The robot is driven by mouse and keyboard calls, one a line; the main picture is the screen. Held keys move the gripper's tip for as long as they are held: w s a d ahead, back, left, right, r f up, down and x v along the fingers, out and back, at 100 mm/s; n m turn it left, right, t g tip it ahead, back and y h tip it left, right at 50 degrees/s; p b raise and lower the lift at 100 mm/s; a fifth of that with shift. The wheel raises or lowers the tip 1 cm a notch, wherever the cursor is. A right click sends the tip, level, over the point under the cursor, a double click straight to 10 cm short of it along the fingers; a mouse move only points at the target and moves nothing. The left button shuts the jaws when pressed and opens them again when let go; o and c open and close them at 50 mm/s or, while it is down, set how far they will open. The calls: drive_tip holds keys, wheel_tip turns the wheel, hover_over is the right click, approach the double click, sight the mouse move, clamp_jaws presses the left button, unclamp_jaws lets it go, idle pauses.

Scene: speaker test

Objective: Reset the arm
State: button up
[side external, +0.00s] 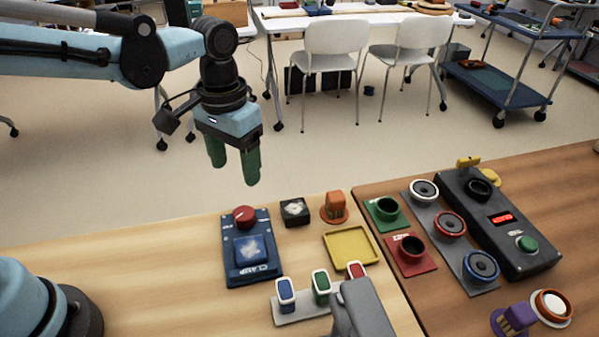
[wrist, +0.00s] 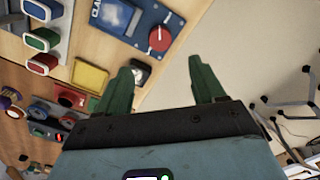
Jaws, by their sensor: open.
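My gripper (side external: 234,166) has green fingers and hangs in the air beyond the far edge of the light wooden table, above and a little left of the blue box. In the wrist view its two fingers (wrist: 160,82) stand apart with nothing between them. The arm is raised and bent, with the wrist pointing down. No object is held.
A blue box with a red knob (side external: 253,258), a black square button (side external: 295,211), an orange piece (side external: 335,207) and a yellow tray (side external: 351,267) stand on the table. A dark control box (side external: 510,245) stands right. Chairs (side external: 334,45) are behind.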

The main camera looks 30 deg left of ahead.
drive_tip(key=shift+a+r, duration=0.1)
drive_tip(key=shift+r, duration=0.05)
drive_tip(key=s+a+t, duration=0.5)
drive_tip(key=a+t, duration=0.2)
drive_tip(key=a, duration=0.4)
drive_tip(key=shift+s+n, duration=0.4)
